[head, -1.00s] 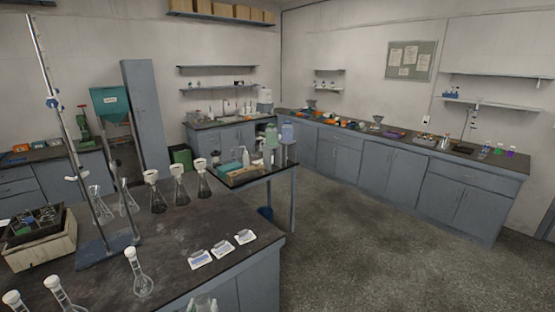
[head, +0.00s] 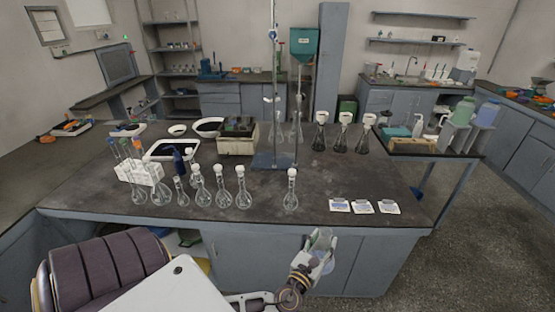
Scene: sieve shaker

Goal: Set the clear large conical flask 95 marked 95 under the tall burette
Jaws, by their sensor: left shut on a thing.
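My left gripper (head: 316,254) is at the front edge of the bench, low in the head view. It is shut on a clear glass vessel (head: 324,238), which looks like the conical flask; fingers hide part of it and no marking is readable. The tall burette (head: 274,55) stands upright at the middle of the bench, over a blue-grey stand base (head: 267,161). Clear conical flasks (head: 278,132) show behind the stand, partly hidden by its rods. My right gripper is not in view.
Several stoppered round flasks (head: 243,194) line the bench's front left, with one (head: 291,191) nearer the stand. White cards (head: 362,207) lie at the front right. Dark capped conical flasks (head: 342,133) stand behind right. The bench top (head: 335,180) between them is clear.

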